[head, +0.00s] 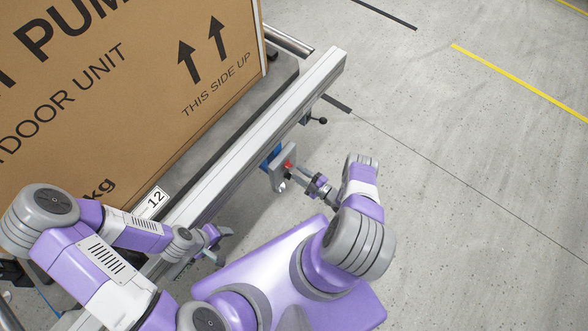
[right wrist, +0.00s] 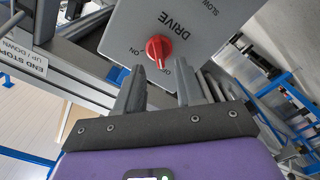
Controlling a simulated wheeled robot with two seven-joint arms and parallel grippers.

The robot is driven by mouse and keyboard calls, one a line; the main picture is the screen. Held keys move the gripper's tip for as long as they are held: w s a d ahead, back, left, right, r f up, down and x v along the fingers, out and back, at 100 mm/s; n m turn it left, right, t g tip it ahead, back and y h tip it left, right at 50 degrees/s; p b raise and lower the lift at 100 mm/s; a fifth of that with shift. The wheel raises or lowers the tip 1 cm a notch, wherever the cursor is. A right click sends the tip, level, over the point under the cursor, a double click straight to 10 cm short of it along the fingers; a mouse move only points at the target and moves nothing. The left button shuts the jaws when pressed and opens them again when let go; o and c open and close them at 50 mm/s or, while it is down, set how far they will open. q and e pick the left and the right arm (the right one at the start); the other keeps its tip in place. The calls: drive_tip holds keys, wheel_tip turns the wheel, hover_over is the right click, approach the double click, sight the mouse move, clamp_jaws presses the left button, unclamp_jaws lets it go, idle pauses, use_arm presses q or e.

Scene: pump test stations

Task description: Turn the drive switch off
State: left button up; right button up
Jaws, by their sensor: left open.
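In the head view the red knob (head: 288,165) shows small on the box (head: 279,178). My right gripper (right wrist: 161,75) is open, its fingertips apart just short of the knob, with nothing between them. My left gripper (head: 218,241) is open and empty beside the rail, away from the box.
A large cardboard carton (head: 130,90) stands on the conveyor, whose pale side rail (head: 265,130) runs diagonally past the box. A black-knobbed lever (head: 320,121) sticks out further along the rail. An END STOP label (right wrist: 22,58) shows at left. Floor on the right is clear.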

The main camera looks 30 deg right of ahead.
drive_tip(key=v, duration=0.4)
idle(0.5)
